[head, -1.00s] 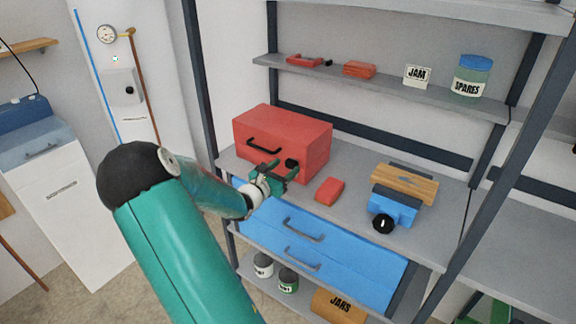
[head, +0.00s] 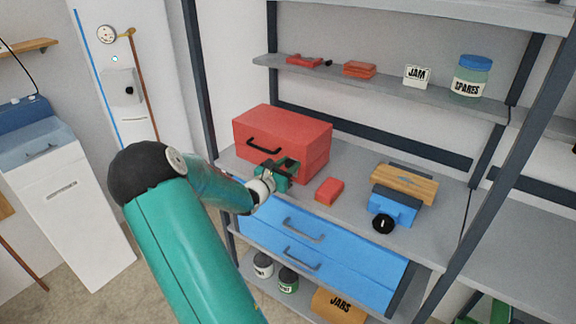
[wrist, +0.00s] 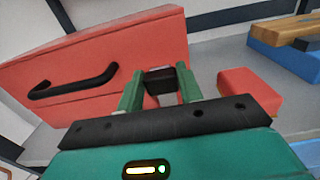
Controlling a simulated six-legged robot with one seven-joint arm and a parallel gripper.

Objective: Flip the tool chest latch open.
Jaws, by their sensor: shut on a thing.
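The red tool chest (head: 290,134) stands on the grey shelf. Its black handle (head: 264,147) is on its front, and it also shows in the wrist view (wrist: 74,83). The black latch (wrist: 161,82) is at the right of the chest front in the wrist view. My gripper (wrist: 160,88) is at the chest front, with its two green fingers on either side of the latch and shut on it. In the head view my gripper (head: 286,170) hides most of the latch.
A small red block (head: 329,191) lies right of the chest, close to my gripper. A blue vise (head: 396,205) with a wooden board (head: 404,183) is further right. Blue drawers (head: 318,245) are below. Jars and small red items are on the upper shelf.

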